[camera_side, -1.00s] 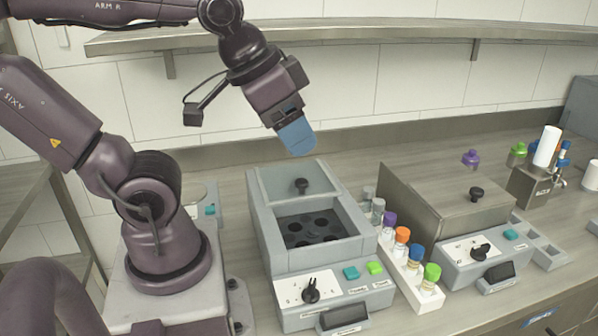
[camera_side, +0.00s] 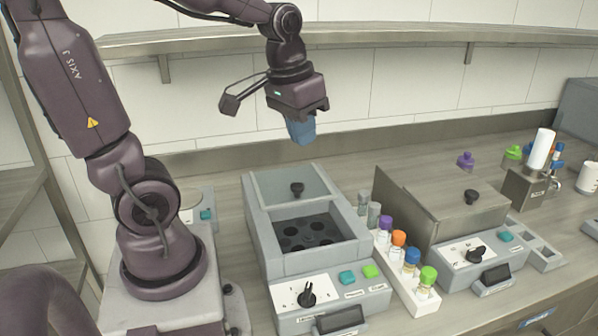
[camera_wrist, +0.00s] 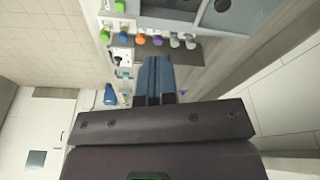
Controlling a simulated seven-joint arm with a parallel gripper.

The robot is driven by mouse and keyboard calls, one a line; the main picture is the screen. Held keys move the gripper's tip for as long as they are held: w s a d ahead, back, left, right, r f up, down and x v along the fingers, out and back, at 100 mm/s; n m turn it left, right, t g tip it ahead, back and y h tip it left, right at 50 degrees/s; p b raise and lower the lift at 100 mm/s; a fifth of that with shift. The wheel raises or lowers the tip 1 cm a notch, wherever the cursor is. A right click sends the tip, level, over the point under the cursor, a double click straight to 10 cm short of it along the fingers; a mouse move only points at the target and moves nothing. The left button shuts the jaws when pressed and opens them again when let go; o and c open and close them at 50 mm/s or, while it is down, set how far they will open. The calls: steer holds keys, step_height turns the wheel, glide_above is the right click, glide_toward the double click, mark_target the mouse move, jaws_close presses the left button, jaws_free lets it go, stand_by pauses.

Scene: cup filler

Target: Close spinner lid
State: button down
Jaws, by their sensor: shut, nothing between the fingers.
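The spinner (camera_side: 257,240) is the grey box in the middle of the side view. Its lid (camera_side: 318,186) is a pale panel with a black knob (camera_side: 297,188), slid to the back of the box. The front of the box is open and shows the dark rotor (camera_side: 308,234) with round holes. My gripper (camera_side: 301,138), with blue fingers, is shut and empty. It hangs in the air above and behind the lid, apart from it, pointing down. In the wrist view the blue fingers (camera_wrist: 154,78) are together, and part of the spinner (camera_wrist: 185,12) shows at the top edge.
A white rack (camera_side: 408,282) with several coloured-cap vials stands right of the spinner. A second machine (camera_side: 450,215) with a metal cover and black knob is further right. A steel shelf (camera_side: 380,38) runs along the wall above. Purple and green capped bottles stand at the back right.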

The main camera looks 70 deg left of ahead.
steer(key=w+a+f+n+g+h, duration=0.1)
steer(key=w+a+f+n, duration=0.15)
steer(key=a, duration=0.35)
steer(key=w+a+f+n+g+h, duration=0.1)
steer(key=a+f+n+g, duration=0.15)
steer(key=a, duration=0.45)
steer(key=w+a+f+n+g+h, duration=0.1)
steer(key=w+a+f+n, duration=0.1)
steer(key=a+f+n, duration=0.3)
steer(key=shift+m+t+h, duration=0.25)
steer(key=shift+m+h, duration=0.05)
steer(key=shift+m, duration=0.3)
steer(key=x, duration=0.7)
steer(key=shift+a+f, duration=0.1)
steer(key=shift+a, duration=0.05)
steer(key=d, duration=1.5)
steer(key=shift+d, duration=0.1)
